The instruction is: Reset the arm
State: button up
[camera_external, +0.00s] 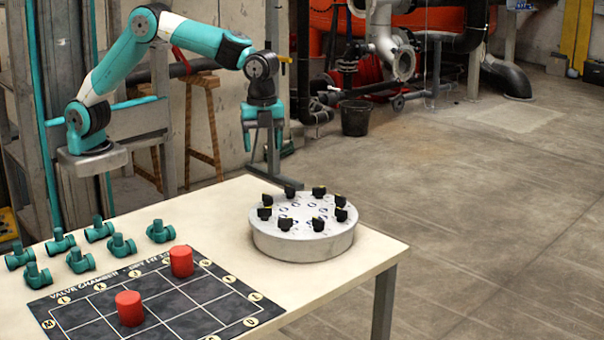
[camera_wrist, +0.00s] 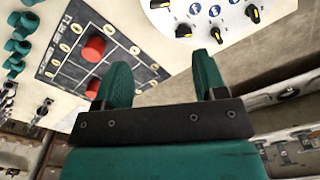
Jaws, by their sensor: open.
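My arm is bent over the back of the table, with my gripper (camera_external: 264,150) pointing down behind the table's far edge. In the wrist view my gripper (camera_wrist: 163,82) shows two teal fingers set apart with nothing between them. The round grey valve drum (camera_external: 303,240) with several black knobs stands on the table, in front and to the right of my gripper. It also shows at the top of the wrist view (camera_wrist: 222,22). My gripper touches nothing that I can make out.
A cream table (camera_external: 375,250) bears a dark grid board (camera_external: 200,290) with two red cylinders (camera_external: 130,308) (camera_external: 181,261). Several teal pipe fittings (camera_external: 122,245) lie at the table's left. A black bucket (camera_external: 356,118) stands on the floor behind. The floor at right is clear.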

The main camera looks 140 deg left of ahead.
jog(key=shift+r, duration=0.35)
jog(key=s+d+r+n+y, duration=0.1)
jog(key=s+d+r+n, duration=0.15)
jog(key=s, duration=0.45)
jog(key=s+d+r+n+y, duration=0.1)
jog(key=s+d+r+n, duration=0.1)
jog(key=s+d+n, duration=0.3)
jog(key=s+d+f+n+y, duration=0.1)
jog(key=s+n, duration=0.4)
jog(key=s, duration=1.4)
jog(key=shift+s+d+f+n+y, duration=0.15)
jog(key=shift+d+f+n+y, duration=0.2)
jog(key=shift+d+y, duration=0.25)
